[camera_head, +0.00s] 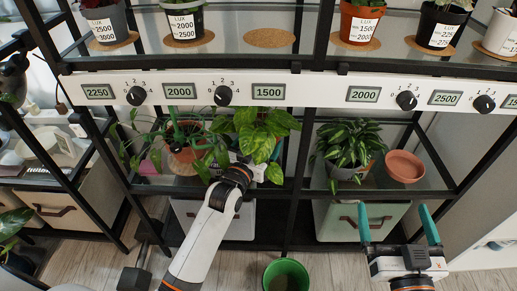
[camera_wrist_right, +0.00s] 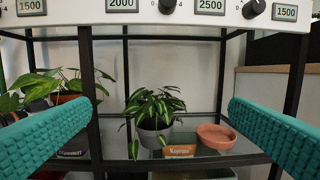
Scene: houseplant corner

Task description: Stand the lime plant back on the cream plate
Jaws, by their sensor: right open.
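A bright lime-green leafy plant (camera_head: 257,130) is on the middle shelf, left of the centre post; its pot is mostly covered by leaves and my left arm. Its leaves seem to show at the left of the wrist view (camera_wrist_right: 60,83). My left arm reaches up to this plant; its gripper is hidden among the leaves, so its jaws cannot be read. I cannot make out a cream plate. My right gripper (camera_head: 397,224) is open and empty in front of the right bay. In the wrist view its teal fingers (camera_wrist_right: 160,130) are spread wide.
A striped-leaf plant in a grey pot (camera_head: 346,172) and an empty terracotta saucer (camera_head: 404,166) stand in the right bay. A bare cork mat (camera_head: 270,38) lies on the upper shelf. Black posts and the white dial rail (camera_head: 320,89) bound the bays. A green pot (camera_head: 286,276) is below.

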